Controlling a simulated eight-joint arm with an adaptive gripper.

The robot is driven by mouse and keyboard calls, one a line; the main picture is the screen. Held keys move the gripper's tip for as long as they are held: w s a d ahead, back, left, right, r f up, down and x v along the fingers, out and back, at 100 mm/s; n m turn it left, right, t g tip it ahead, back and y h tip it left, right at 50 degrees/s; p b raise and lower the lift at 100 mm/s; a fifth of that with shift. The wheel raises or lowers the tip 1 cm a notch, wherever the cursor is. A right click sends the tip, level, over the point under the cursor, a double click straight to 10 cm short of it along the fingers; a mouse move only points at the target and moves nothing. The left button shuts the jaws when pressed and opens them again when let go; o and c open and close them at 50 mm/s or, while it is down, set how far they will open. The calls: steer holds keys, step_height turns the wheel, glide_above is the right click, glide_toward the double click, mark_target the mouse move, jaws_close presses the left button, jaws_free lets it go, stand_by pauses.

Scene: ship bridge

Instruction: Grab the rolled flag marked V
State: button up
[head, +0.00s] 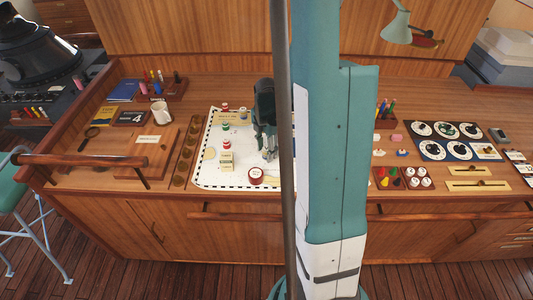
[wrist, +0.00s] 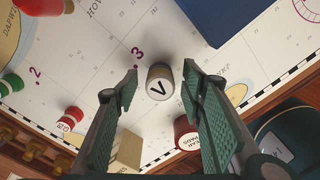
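The rolled flag marked V (wrist: 160,82) shows in the wrist view as a short pale roll with a dark band and a black V on its end face. It stands on the white chart (wrist: 95,75), near a printed 3. My gripper (wrist: 160,74) is open, with one green padded finger on either side of the flag. The flag appears between the fingertips, and I see no contact. In the head view my gripper (head: 266,152) points down over the chart (head: 205,170). The flag cannot be made out there.
In the wrist view a red labelled piece (wrist: 186,133) and a tan block (wrist: 126,150) are close to the fingers. A dark blue object (wrist: 228,18) lies beyond. In the head view, red and green buoys (head: 226,126) and a round red-rimmed tin (head: 256,176) stand on the chart.

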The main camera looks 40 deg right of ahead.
steer(key=shift+f, duration=0.3)
stand_by(0.4)
steer(key=c, duration=0.9)
